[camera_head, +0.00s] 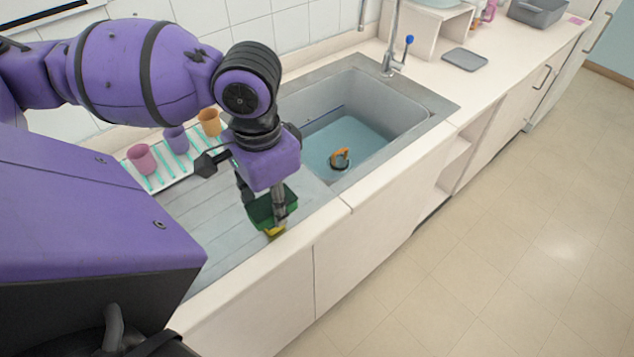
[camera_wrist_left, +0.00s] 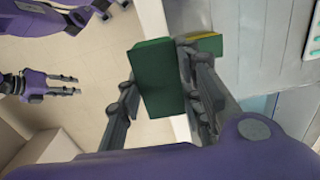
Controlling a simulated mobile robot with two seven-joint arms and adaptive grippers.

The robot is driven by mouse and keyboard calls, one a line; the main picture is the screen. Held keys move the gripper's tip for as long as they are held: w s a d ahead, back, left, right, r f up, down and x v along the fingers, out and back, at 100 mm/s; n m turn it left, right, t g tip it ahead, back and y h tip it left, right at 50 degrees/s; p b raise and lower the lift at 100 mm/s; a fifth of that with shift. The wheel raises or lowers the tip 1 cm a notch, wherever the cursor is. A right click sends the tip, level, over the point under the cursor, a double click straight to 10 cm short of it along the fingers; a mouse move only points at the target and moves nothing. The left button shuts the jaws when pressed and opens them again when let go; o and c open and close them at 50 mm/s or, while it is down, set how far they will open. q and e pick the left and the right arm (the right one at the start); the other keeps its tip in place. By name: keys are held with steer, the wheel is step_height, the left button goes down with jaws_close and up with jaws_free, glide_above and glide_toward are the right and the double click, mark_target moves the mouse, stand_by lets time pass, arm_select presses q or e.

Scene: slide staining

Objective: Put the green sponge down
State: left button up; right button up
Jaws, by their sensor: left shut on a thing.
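My left gripper (camera_head: 279,208) is shut on the green sponge (camera_head: 260,209), over the front edge of the ribbed drainboard (camera_head: 205,212). The left wrist view shows the sponge (camera_wrist_left: 157,78) as a dark green block between the two fingers (camera_wrist_left: 160,95). A yellow and green piece (camera_head: 275,231) shows just below the sponge; its green and yellow edge also shows beyond the fingers in the left wrist view (camera_wrist_left: 207,44). I cannot tell whether the sponge touches it. My right gripper (camera_wrist_left: 72,85) shows at the left of the wrist view, with its fingers apart and empty.
A sink (camera_head: 385,112) with blue water holds a small orange item (camera_head: 341,156). A tap (camera_head: 391,62) rises behind the sink. The drainboard left of the gripper is clear.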

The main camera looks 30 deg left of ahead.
arm_select(q)
steer(key=shift+w+d, duration=0.15)
steer(key=shift+d, duration=0.15)
steer(key=w+a+f, duration=0.2)
steer(key=w+f, duration=0.1)
steer(key=w, duration=0.2)
steer(key=b, duration=0.2)
glide_above(300, 199)
steer(key=s, duration=0.2)
steer(key=shift+n, duration=0.3)
steer(key=f, duration=0.5)
steer(key=shift+w+d+f, duration=0.15)
steer(key=shift+w, duration=0.1)
steer(key=shift+w+f, duration=0.55)
steer(key=shift+f, duration=0.05)
steer(key=f, duration=0.3)
steer(key=shift+w+a+f, duration=0.2)
steer(key=shift+f, duration=0.05)
arm_select(e)
steer(key=shift+s+d+f, duration=0.25)
steer(key=shift+s+f, duration=0.8)
steer(key=shift+f, duration=0.05)
